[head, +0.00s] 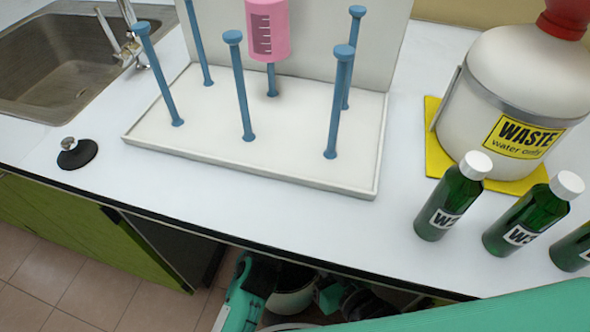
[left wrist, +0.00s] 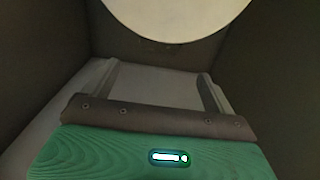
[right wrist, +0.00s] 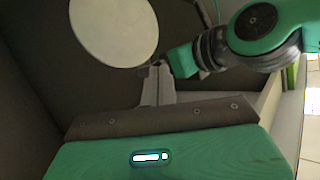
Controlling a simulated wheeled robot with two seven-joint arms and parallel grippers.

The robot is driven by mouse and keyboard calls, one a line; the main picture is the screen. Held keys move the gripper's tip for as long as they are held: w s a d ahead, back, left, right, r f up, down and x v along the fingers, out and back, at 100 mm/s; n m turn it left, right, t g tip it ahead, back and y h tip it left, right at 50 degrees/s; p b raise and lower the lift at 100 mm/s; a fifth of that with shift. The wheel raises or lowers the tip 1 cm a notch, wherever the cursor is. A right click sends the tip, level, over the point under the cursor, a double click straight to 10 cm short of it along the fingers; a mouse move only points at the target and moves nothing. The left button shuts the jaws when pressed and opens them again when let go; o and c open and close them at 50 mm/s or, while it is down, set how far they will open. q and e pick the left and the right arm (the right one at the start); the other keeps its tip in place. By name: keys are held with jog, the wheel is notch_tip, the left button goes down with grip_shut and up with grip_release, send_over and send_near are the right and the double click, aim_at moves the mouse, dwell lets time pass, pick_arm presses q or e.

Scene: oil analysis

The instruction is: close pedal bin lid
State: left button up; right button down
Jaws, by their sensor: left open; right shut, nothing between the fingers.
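A pale round disc, which looks like the bin lid, shows at the top of the left wrist view (left wrist: 178,18) and at the upper left of the right wrist view (right wrist: 113,30). I cannot tell its tilt, and the bin's body is not clear. In the head view a whitish rounded thing (head: 288,298), perhaps part of the bin, shows below the counter edge, partly covered by my arm. My left gripper (left wrist: 160,80) is open and empty, below the disc in its view. My right gripper (right wrist: 158,75) is shut and empty, beside the disc's lower right edge.
Dark cabinet walls (left wrist: 50,60) enclose the space around my left gripper. My other green arm (right wrist: 265,22) is close on the right in the right wrist view. The white counter (head: 330,225) overhangs; it carries a drying rack (head: 200,150), green bottles (head: 450,203) and a waste container (head: 525,75).

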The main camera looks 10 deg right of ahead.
pick_arm(q)
jog(key=x, duration=0.9)
jog(key=shift+w+b, duration=0.3)
jog(key=shift+b, duration=0.15)
pick_arm(e)
jog(key=shift+w+r+t+y, duration=0.15)
jog(key=shift+w+r+t, duration=0.3)
jog(key=shift+r+t, duration=0.25)
jog(key=shift+w+r+t+y, duration=0.15)
jog(key=shift+w+r+t, duration=0.3)
jog(key=shift+r, duration=0.3)
pick_arm(q)
jog(key=shift+d, duration=0.15)
jog(key=c, duration=1.3)
jog(key=shift+c, duration=0.4)
